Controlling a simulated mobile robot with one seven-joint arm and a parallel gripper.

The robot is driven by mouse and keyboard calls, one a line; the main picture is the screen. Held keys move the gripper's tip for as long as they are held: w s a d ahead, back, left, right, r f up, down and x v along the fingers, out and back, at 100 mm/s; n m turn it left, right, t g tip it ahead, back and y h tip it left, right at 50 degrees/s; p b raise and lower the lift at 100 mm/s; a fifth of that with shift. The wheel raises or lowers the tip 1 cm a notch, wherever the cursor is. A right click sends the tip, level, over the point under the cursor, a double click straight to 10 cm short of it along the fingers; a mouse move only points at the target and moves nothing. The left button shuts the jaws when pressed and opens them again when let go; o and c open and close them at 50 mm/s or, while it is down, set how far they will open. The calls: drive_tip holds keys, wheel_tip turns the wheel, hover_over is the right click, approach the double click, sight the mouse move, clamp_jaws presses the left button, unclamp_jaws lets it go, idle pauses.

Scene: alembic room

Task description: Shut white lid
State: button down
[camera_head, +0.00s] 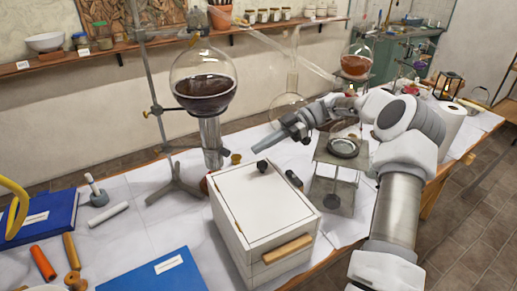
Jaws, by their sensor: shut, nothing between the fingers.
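A white box (262,262) stands on the table in the middle of the view, with a wooden handle on its front. Its white lid (268,204) lies over the top, flat or nearly so; I cannot tell whether it sits fully flush. A small dark knob (262,166) is at the lid's far edge. My gripper (258,148) reaches in from the right, shut and empty. Its fingertips appear just above and behind the knob, apart from it in the picture.
A round flask of dark liquid (203,82) on a metal stand is close behind the box, left of my gripper. A metal stand with a dish (344,147) is close to the right. Blue books (153,272) lie at the left front.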

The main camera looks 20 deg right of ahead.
drive_tip(key=shift+d+f+b, duration=0.4)
drive_tip(key=shift+f+b, duration=0.15)
drive_tip(key=shift+f, duration=0.2)
drive_tip(key=shift+r, duration=0.1)
